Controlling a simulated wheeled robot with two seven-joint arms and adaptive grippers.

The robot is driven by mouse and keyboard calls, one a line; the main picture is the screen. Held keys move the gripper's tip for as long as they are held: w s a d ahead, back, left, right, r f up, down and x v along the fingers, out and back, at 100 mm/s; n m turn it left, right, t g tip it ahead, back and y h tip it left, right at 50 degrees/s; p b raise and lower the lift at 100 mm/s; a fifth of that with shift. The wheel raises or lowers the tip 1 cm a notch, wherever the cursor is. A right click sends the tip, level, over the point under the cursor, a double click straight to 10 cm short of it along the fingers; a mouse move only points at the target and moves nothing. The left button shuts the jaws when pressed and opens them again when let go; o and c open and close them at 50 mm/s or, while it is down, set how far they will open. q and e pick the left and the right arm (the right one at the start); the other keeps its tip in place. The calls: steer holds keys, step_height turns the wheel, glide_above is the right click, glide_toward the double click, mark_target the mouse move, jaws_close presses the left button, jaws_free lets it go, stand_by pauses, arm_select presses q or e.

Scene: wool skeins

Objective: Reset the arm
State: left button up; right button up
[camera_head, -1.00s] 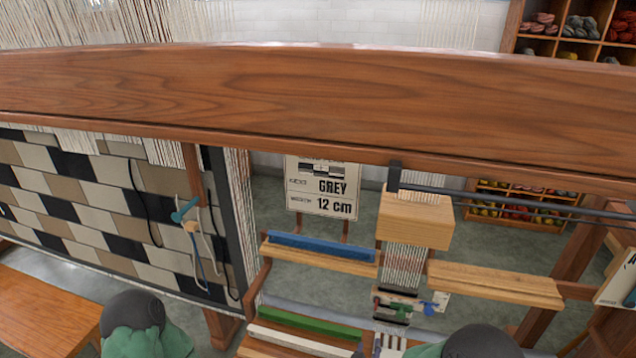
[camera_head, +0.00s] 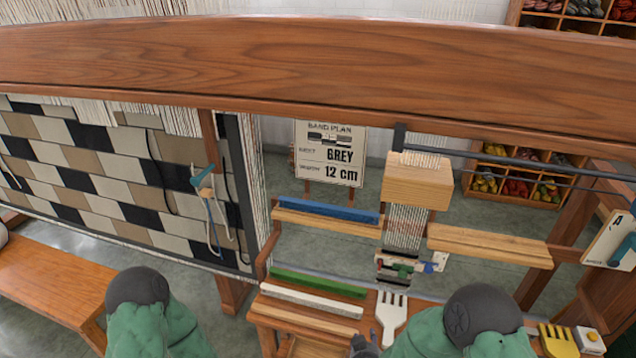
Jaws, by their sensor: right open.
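My right arm (camera_head: 450,332), green with a dark grey joint cap, rises at the bottom, right of centre. A dark grey part of my right gripper (camera_head: 364,347) shows at the bottom edge, just left of that arm. The gripper is open; its fingertips are mostly cut off by the frame, and I see nothing held in it. A white fork-like comb (camera_head: 391,312) lies close beside it on the loom's bench. My left arm (camera_head: 150,325) shows at the lower left, and its gripper is out of view.
A thick wooden beam (camera_head: 300,70) crosses the upper view. A sign reading GREY, 12 cm (camera_head: 331,155) stands behind the loom. Green (camera_head: 318,283) and white (camera_head: 310,302) bars lie in front. A yellow comb (camera_head: 558,340) is at lower right. A wooden bench (camera_head: 45,280) stands left.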

steer(key=s+a+f+g+y, duration=0.1)
steer(key=s+f+g+y, duration=0.2)
steer(key=s, duration=0.7)
steer(key=s+a+f+g+y, duration=0.2)
steer(key=s+f+g+y, duration=0.1)
steer(key=s+f+g, duration=0.4)
steer(key=s+f, duration=0.3)
steer(key=shift+a+f, duration=0.15)
steer(key=shift+a, duration=0.1)
